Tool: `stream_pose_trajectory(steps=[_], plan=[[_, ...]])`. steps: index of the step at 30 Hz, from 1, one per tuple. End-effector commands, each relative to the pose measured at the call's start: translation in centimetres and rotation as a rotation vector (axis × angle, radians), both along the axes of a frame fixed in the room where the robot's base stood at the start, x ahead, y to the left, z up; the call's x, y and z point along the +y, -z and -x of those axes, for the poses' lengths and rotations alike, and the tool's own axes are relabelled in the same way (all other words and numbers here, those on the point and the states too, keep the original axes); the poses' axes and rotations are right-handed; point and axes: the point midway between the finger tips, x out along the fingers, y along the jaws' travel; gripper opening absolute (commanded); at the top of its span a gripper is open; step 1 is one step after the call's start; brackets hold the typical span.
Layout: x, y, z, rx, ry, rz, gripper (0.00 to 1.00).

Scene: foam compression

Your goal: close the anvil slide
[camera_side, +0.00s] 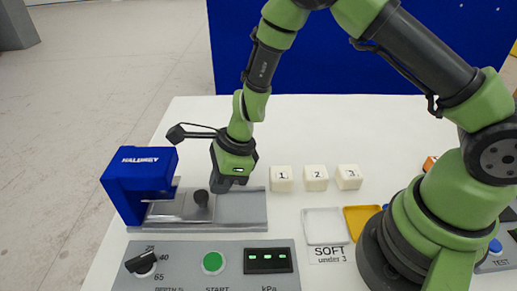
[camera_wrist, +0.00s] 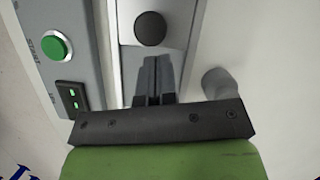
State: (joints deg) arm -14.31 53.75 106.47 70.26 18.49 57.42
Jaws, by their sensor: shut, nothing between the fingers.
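The anvil slide (camera_side: 178,209) is a silver plate on a grey base rail (camera_side: 250,212), partly under the blue press head (camera_side: 130,185) and sticking out to its right. A dark round knob (camera_side: 201,198) stands near its right end; the wrist view shows the knob (camera_wrist: 150,28) from above. My gripper (camera_side: 223,187) is low over the rail, just right of the knob. In the wrist view its fingers (camera_wrist: 156,68) are together and empty, pointing towards the knob with a small visible gap. The side view does not show clearly whether they touch it.
White foam blocks numbered 1 (camera_side: 281,179), 2 (camera_side: 316,178) and 3 (camera_side: 349,177) stand to the right. A white tray (camera_side: 324,238) and a yellow tray (camera_side: 361,210) lie in front of them. A control panel (camera_side: 190,273) with dial, green button and display runs along the front.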

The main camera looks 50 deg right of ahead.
Motion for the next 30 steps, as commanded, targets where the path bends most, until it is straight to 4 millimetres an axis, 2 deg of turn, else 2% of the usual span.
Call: stream_pose_trajectory(steps=[7,21,30], plan=[[-2.7,-0.1,1.5,0.003,0.008,0.002,0.00],[-4.9,-7.2,2.7,-0.005,0.001,0.002,0.00],[-5.7,-9.6,3.3,-0.010,-0.012,0.003,0.00]])
